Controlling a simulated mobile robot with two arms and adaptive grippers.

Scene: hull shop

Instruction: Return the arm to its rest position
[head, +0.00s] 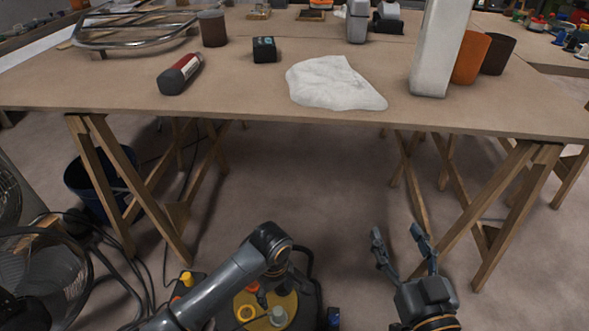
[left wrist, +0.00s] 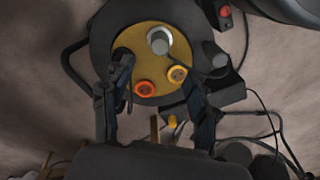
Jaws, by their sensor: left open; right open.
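My left arm (head: 215,285) comes in from the lower left and bends down in front of the table. Its gripper is mostly hidden by the arm in the head view. In the left wrist view my left gripper (left wrist: 157,78) is open, with its two fingers apart and nothing held. It points down over a round black and yellow cable reel on the floor. My right gripper (head: 398,243) is open and empty, low in front of the table, its fingers pointing toward the table's underside.
The cable reel (head: 252,312) has orange and yellow sockets. A wooden table (head: 230,90) on trestles stands ahead, holding a red and black cylinder (head: 181,74), a white cloth (head: 332,84) and a white bottle (head: 437,50). A fan (head: 40,275) and cables lie left.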

